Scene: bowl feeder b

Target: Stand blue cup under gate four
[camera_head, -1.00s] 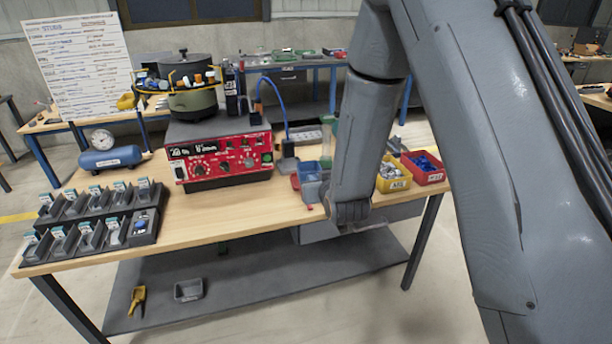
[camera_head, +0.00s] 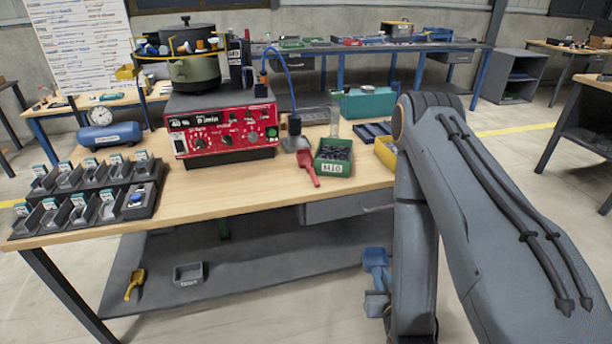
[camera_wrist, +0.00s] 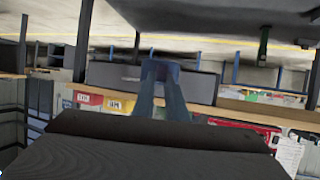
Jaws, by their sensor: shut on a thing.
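My gripper (camera_wrist: 160,90) is shut on a dark blue piece, which I take for the blue cup (camera_wrist: 161,68), at the fingertips in the wrist view. In the head view, blue shapes (camera_head: 375,259) show left of my forearm, below table height and by the lower shelf's right end. I cannot tell cup from fingers there. No gate number is readable. A black two-row rack (camera_head: 90,195) of slots with small pale labels stands at the table's left front. One slot has a blue part (camera_head: 137,196).
The bowl feeder (camera_head: 190,65) sits on a red control box (camera_head: 222,132). A green bin (camera_head: 333,157), red scoop (camera_head: 306,165) and yellow bin (camera_head: 385,151) stand right of it. The lower shelf (camera_head: 250,265) holds a grey tray (camera_head: 188,273) and yellow scoop (camera_head: 134,284). The table middle is clear.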

